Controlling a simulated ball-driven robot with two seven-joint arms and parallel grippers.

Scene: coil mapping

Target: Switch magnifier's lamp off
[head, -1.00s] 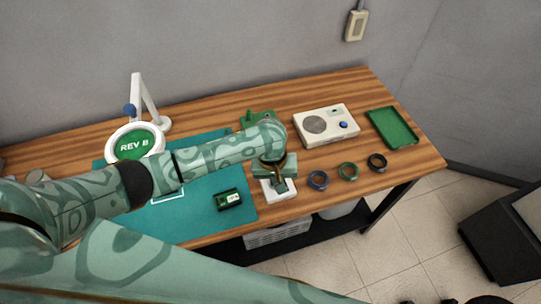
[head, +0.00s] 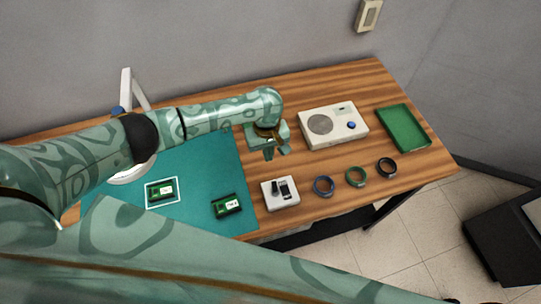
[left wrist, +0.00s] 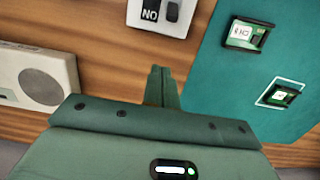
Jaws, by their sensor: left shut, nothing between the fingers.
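The magnifier has a white jointed stand (head: 127,90) at the left back of the table. The white rim (head: 128,177) of its head shows below my left arm, which hides most of the lens. I cannot tell whether its lamp is lit. A small white switch box (head: 281,193) with dark parts on top sits just right of the teal mat. It also shows at the top of the left wrist view (left wrist: 188,22), with a dark rocker and a dark label. My left gripper (head: 269,155) is shut and empty, above the table behind the box and apart from it. My right gripper is out of view.
Two green circuit boards lie on the teal mat (head: 215,165), one inside a white outline (head: 161,191).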

